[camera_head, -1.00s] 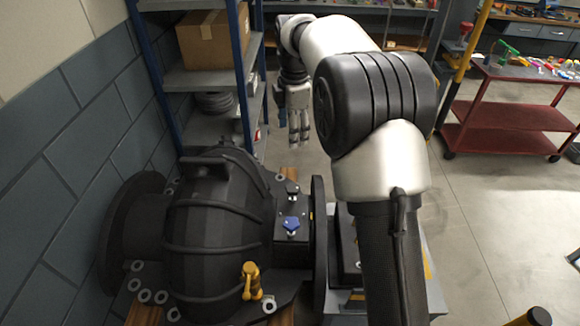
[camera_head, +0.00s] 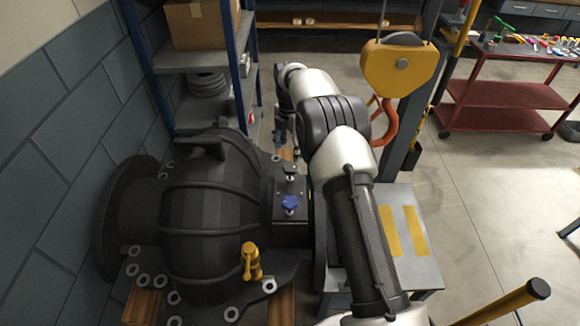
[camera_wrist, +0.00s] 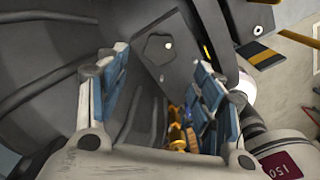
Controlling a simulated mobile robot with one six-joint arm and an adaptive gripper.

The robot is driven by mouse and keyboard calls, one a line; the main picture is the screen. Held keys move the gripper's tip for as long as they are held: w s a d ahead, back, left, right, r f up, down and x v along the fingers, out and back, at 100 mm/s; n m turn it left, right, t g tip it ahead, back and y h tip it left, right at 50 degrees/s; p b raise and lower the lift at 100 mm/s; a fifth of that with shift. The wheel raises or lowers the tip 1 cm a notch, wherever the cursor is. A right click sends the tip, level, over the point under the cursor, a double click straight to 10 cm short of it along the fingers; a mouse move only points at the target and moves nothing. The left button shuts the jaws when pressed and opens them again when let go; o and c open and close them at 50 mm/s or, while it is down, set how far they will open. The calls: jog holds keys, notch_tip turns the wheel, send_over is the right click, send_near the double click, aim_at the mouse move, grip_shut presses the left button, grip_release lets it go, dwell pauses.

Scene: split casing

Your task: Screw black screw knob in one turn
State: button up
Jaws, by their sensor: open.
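The black screw knob (camera_head: 290,171) stands on a small dark plate on the black casing (camera_head: 205,215) in the head view, just behind a blue star knob (camera_head: 290,203). My gripper (camera_head: 281,137) is beyond the knob, apart from it and partly hidden there. In the wrist view my gripper (camera_wrist: 162,78) is open, with blue-padded fingers spread and nothing held. The plate (camera_wrist: 185,60) lies beyond the fingertips, with a dark five-sided shape on it; I cannot tell if this is the knob.
A yellow valve (camera_head: 250,262) sits on the casing's front. A yellow hoist block (camera_head: 398,70) with an orange hook hangs right of my arm. Shelving (camera_head: 190,60) stands at the left, a red cart (camera_head: 510,95) at the right.

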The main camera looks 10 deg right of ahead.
aim_at(290, 167)
notch_tip(290, 167, down, 8)
jog(key=shift+f+b, duration=0.15)
jog(key=shift+b, duration=0.6)
jog(key=c, duration=1.1)
